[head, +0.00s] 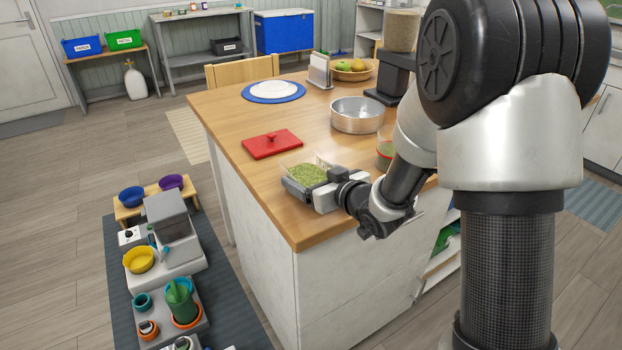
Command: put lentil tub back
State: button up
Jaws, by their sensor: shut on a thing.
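The lentil tub (309,172) is a clear, open-topped tub with green lentils in it, near the front edge of the wooden counter (228,111). My gripper (316,182) is shut on the tub, with its grey fingers around the tub's lower part. I cannot tell whether the tub touches the counter or is slightly above it.
A round metal pan (357,115) stands behind the tub. A blue-rimmed white plate (273,91) and a fruit bowl (352,71) are farther back. Bowls and a feeder (170,215) stand on the floor mat at left.

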jog(key=shift+r, duration=0.15)
jog(key=shift+f, duration=0.2)
jog(key=o, duration=1.3)
jog(key=shift+c, duration=0.2)
jog(key=shift+r, duration=0.15)
